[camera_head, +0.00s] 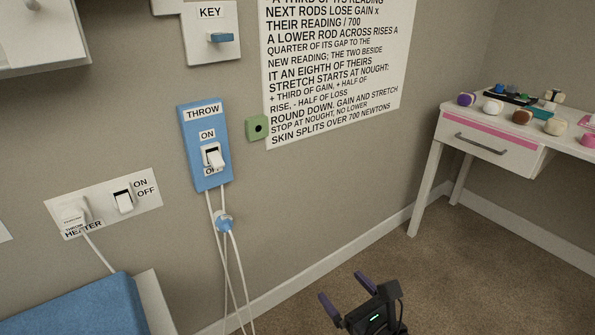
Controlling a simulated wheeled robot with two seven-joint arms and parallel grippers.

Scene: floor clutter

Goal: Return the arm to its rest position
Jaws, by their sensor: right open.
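My right gripper (342,289) shows at the bottom middle of the head view. It is dark with two purple fingers spread apart, and nothing is between them. It is above the carpet, well apart from the wall and the desk. Most of the arm behind it is below the picture's edge. My left gripper is not in view.
A blue THROW switch panel (205,170) with hanging cables is on the wall, left of a printed sheet (335,65). A HEATER switch plate (103,203) is at left, above a blue-topped thing (85,305). A white desk (490,143) holding small items stands right. Carpet (440,275) is clear between.

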